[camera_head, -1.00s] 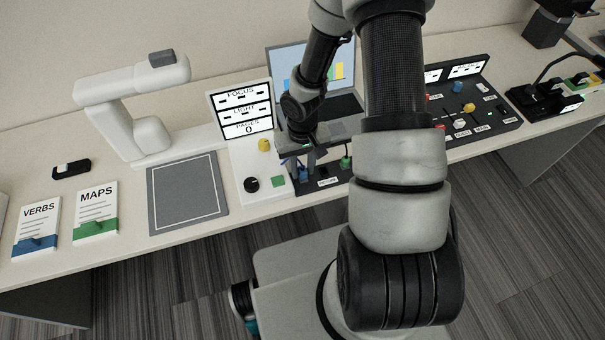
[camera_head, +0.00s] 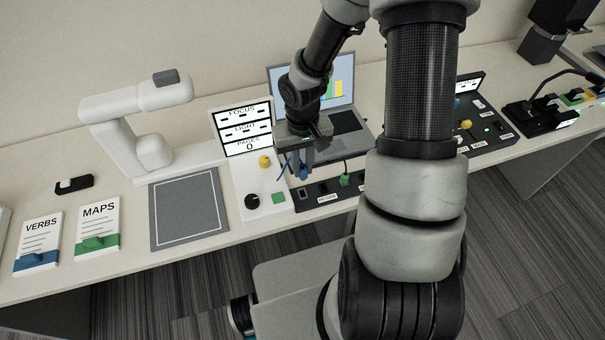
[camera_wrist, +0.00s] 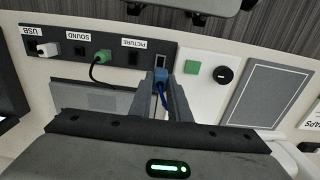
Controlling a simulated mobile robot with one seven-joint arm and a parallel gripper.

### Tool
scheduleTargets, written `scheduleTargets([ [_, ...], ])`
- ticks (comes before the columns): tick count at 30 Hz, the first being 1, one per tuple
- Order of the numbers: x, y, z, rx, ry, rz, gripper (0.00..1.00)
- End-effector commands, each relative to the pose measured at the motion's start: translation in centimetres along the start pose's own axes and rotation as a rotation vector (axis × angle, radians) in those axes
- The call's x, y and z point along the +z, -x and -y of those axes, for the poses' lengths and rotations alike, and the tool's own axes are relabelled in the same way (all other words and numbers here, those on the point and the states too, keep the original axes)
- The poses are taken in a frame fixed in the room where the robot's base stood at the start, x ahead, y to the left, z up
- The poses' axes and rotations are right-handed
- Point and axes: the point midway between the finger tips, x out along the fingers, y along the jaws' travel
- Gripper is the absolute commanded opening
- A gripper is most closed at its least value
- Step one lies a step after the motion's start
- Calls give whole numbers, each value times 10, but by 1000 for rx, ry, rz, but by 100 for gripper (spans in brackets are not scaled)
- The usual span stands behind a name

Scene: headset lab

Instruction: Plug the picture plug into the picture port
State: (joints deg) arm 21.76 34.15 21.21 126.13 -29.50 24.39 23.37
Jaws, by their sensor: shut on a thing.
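My gripper (camera_head: 304,174) is shut on the blue picture plug (camera_wrist: 161,76), which shows between the fingertips in the wrist view (camera_wrist: 162,86). A blue cable trails from the plug back between the fingers. In the head view the plug (camera_head: 303,173) hangs above the left end of the dark port strip (camera_head: 310,203). The picture port (camera_wrist: 133,58), beside its PICTURE label, is empty and sits just left of the plug in the wrist view. Another socket (camera_wrist: 161,61) at the strip's end lies just beyond the plug tip.
A green plug (camera_wrist: 102,57) with a cable sits at SOUND, and a white plug (camera_wrist: 48,49) at USB. A control panel with a green button (camera_head: 278,198) and black knob (camera_head: 251,201) adjoins the strip. The laptop (camera_head: 345,121) stands behind.

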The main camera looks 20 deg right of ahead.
Motion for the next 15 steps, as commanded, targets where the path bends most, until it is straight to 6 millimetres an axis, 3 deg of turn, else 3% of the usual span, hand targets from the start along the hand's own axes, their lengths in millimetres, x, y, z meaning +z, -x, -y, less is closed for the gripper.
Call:
scheduleTargets([
  [3, 0, 14, 0, 0, 1, -1, 0],
  [15, 0, 16, -1, 0, 1, 1, 0],
])
